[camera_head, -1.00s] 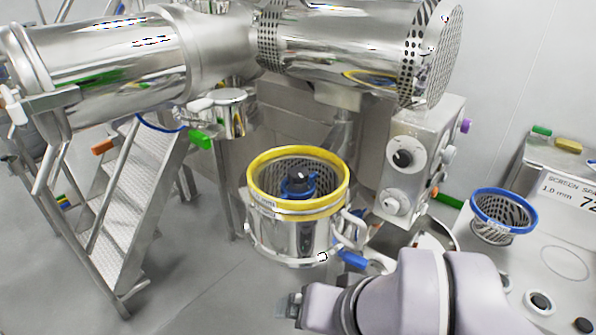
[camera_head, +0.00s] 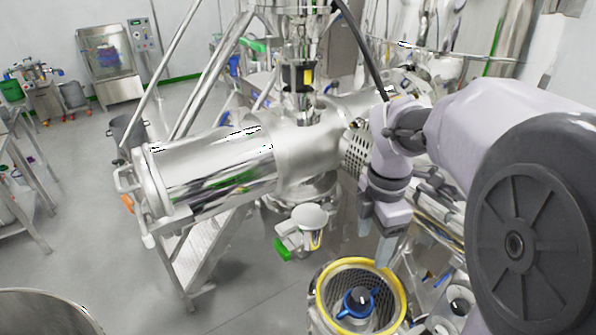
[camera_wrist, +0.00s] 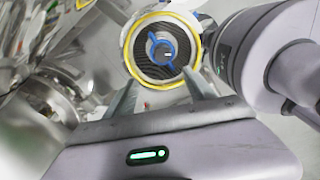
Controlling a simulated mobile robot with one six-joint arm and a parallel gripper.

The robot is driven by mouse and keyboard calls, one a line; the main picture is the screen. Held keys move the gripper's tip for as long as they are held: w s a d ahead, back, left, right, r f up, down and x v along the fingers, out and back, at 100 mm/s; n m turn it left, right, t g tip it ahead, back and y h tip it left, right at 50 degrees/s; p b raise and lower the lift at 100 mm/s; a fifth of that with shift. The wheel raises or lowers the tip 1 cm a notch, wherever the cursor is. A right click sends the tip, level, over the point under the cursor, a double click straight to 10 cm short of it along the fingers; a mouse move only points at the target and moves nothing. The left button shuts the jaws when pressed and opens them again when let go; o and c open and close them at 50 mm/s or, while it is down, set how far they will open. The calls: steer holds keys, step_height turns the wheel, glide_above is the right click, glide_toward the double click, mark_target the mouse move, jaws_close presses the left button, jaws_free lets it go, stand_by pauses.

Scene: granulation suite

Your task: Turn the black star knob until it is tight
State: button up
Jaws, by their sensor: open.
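My gripper (camera_head: 378,240) is above the housing, apart from the knob. In the wrist view my gripper (camera_wrist: 160,80) has its two fingers spread wide, with nothing between them, pointing toward the housing.
A large steel cylinder (camera_head: 215,170) lies left of my gripper, with a small spout fitting (camera_head: 308,217) and green handle (camera_head: 282,250) below it. Steps (camera_head: 195,262) stand under it. Steel machinery crowds the right. Open grey floor (camera_head: 110,240) lies to the left.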

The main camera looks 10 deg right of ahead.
mark_target(360, 295)
steer(key=f+b, duration=0.1)
steer(key=f, duration=0.4)
steer(key=f+b, duration=0.1)
steer(key=f, duration=0.5)
steer(key=f+b, duration=0.1)
steer(key=f, duration=0.5)
steer(key=shift+s+a+f+b, duration=0.1)
steer(key=shift+s+f+b, duration=0.05)
steer(key=shift+s+b, duration=0.2)
steer(key=c, duration=1.4)
